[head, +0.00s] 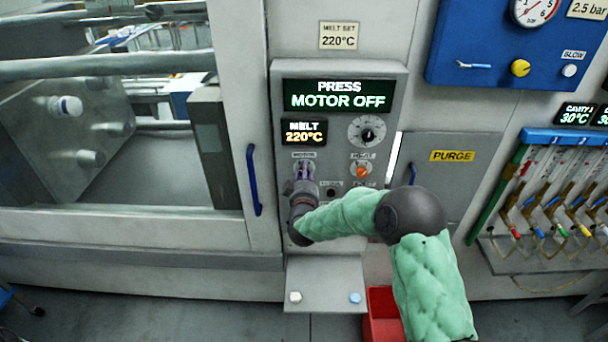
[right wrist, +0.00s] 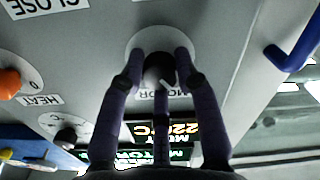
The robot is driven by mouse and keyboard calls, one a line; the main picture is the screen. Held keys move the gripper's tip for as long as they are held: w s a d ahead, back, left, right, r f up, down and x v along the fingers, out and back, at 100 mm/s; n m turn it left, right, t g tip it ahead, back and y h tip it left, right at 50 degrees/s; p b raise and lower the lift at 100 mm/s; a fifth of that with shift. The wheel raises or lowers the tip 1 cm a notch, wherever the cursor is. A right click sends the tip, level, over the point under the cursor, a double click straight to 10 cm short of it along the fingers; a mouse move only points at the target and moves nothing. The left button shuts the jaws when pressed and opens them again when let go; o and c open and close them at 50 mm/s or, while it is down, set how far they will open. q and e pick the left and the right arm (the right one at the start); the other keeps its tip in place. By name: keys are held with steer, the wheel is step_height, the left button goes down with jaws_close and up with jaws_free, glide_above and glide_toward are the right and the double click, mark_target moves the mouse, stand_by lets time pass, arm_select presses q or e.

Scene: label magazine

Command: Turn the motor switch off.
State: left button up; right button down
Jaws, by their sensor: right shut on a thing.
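In the head view, my right gripper (head: 304,170) is at the left side of the grey control panel (head: 278,120) and hides most of the switch. The panel's upper display (head: 338,95) reads PRESS MOTOR OFF. My left gripper is not in view.
The orange HEAT knob (head: 361,171) is close to the right of my gripper, below a black dial (head: 367,132). A blue door handle (head: 253,180) is to the left. A small shelf (head: 325,285) with two buttons juts out below, beside a red bin (head: 383,310).

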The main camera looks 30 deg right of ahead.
steer(key=c, duration=1)
jaws_free()
steer(key=shift+s+a+f, duration=0.15)
steer(key=shift+f, duration=0.45)
steer(key=shift+o, duration=0.5)
steer(key=shift+r, duration=0.15)
steer(key=shift+r, duration=0.1)
steer(key=v, duration=1.1)
steer(key=shift+s, duration=0.4)
steer(key=shift+a, duration=0.1)
